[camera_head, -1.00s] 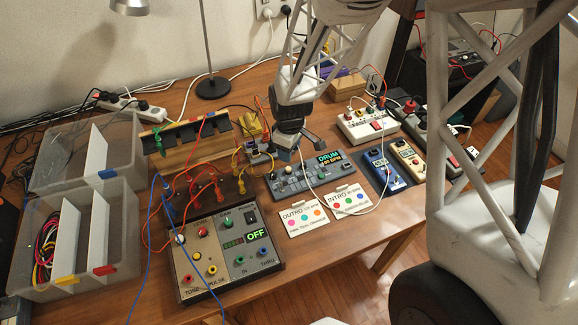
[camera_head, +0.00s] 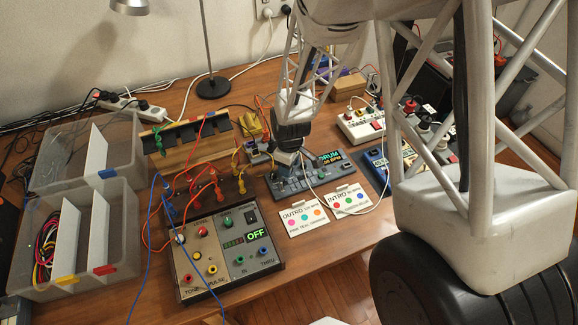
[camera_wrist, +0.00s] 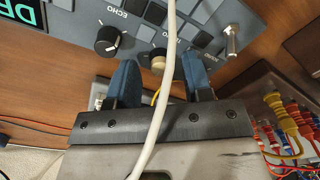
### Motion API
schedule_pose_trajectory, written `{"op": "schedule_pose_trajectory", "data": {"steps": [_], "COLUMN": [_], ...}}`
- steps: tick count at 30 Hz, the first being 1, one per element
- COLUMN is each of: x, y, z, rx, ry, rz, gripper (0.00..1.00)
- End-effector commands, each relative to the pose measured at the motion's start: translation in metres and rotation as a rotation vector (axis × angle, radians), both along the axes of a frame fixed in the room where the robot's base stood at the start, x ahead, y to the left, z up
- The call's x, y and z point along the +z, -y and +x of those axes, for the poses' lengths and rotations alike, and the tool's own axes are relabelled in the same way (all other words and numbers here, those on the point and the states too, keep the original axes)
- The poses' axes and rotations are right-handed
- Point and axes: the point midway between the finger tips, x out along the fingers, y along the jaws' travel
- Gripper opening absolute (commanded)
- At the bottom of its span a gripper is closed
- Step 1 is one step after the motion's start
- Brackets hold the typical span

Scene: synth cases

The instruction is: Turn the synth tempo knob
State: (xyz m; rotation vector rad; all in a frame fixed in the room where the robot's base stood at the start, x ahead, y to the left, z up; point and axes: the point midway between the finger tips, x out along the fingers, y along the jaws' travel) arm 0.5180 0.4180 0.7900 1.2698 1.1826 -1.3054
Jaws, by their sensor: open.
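The grey drum synth (camera_head: 318,178) lies on the table with a lit display (camera_head: 330,158) reading DRUM and a BPM figure too small to read surely. My gripper (camera_head: 287,160) is down at its left back edge. In the wrist view, the two blue fingers of my gripper (camera_wrist: 160,62) are open, one on each side of a cream-gold knob (camera_wrist: 158,60) at the panel edge. I cannot tell whether they touch it. The knob's label is not readable. A black knob (camera_wrist: 108,40) marked ECHO sits to its left, and a metal toggle (camera_wrist: 232,42) to its right.
A white cable (camera_wrist: 160,120) crosses in front of my gripper and partly covers the cream-gold knob. A patch box (camera_head: 225,250) showing OFF stands front left with red cables. Clear bins (camera_head: 120,220) stand left.

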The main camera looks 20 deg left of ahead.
Motion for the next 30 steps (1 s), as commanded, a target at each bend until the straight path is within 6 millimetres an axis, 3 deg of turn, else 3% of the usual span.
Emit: {"op": "schedule_pose_trajectory", "data": {"steps": [15, 24, 30], "x": [-0.0075, -0.0075, -0.0075], "y": [-0.0001, 0.0, 0.0], "z": [-0.0001, -0.0001, -0.0002], "rx": [0.0, 0.0, -0.006], "ry": [0.001, 0.001, 0.001], "rz": [0.001, 0.001, 0.001], "gripper": [0.46, 0.0, 0.0]}}
